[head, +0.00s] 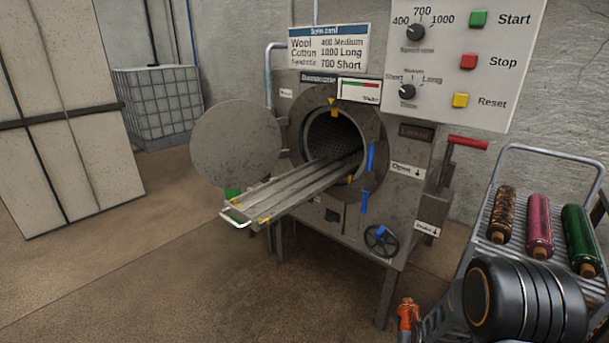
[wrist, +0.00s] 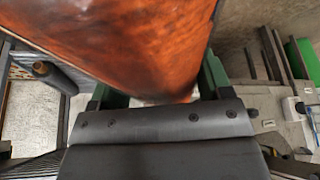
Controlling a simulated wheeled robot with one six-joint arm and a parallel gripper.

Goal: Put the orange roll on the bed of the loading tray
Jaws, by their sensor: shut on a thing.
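The orange roll (wrist: 130,40) fills the upper middle of the wrist view, between the green fingers of my gripper (wrist: 158,88), which is shut on it. In the head view, a short orange end piece (head: 408,318) shows at the bottom edge, apparently the roll's end. The rest of the roll and my gripper are hidden or out of frame there. The loading tray (head: 302,188) is a long grooved metal bed. It sticks out of the round drum opening, with a white handle at its near end. Its bed looks empty. The roll is apart from it.
A wire cart (head: 489,215) at right holds a patterned roll (head: 504,214), a pink roll (head: 539,226) and a green roll (head: 579,240). The round door (head: 235,143) stands open left of the drum. A red lever (head: 468,143) juts out right. The floor before the tray is clear.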

